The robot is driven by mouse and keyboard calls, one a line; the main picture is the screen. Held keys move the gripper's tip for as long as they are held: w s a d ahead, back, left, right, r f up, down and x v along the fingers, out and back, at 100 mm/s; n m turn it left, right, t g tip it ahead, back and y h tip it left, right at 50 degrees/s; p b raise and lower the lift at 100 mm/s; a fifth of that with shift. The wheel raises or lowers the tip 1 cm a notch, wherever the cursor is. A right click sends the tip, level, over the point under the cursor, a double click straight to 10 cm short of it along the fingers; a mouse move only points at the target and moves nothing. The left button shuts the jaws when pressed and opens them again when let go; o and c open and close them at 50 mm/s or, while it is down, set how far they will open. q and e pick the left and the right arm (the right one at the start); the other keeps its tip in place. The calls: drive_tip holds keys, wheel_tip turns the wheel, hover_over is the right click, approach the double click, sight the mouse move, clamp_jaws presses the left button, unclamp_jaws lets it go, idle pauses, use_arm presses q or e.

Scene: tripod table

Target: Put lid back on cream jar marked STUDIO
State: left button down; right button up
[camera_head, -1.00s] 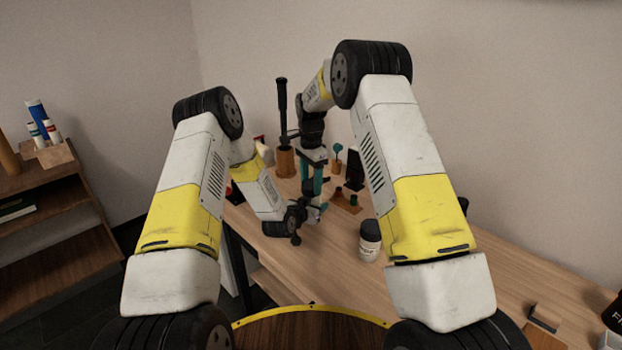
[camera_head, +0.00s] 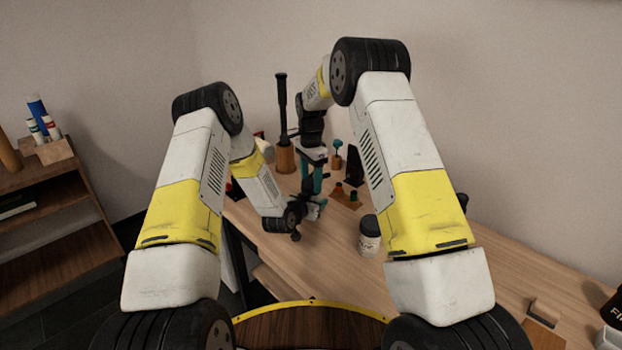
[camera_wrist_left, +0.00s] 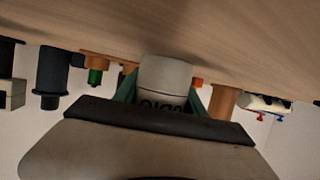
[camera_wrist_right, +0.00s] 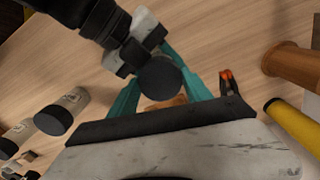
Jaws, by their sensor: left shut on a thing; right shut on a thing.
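My left gripper (camera_wrist_left: 165,108) is shut on a pale jar (camera_wrist_left: 163,82). In the left wrist view the jar looks upside down, and part of its dark lettering shows, seemingly the end of STUDIO. My right gripper (camera_wrist_right: 160,88) is shut on a round black lid (camera_wrist_right: 160,79), seen between its teal fingers. In the head view my right gripper (camera_head: 311,180) points down, just above my left gripper (camera_head: 313,208), over the table. The jar and lid are mostly hidden there. I cannot tell whether the lid touches the jar's rim.
Another white jar with a black lid (camera_head: 370,236) stands on the table (camera_head: 330,265), right of the grippers; a further lidded jar (camera_wrist_right: 16,138) shows in the right wrist view. An orange holder with a tall black tool (camera_head: 283,120) and small stands are behind.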

drive_tip(key=shift+s+f, duration=0.1)
drive_tip(key=shift+f, duration=0.1)
drive_tip(key=o, duration=1.3)
drive_tip(key=shift+r, duration=2.3)
drive_tip(key=shift+c, duration=0.5)
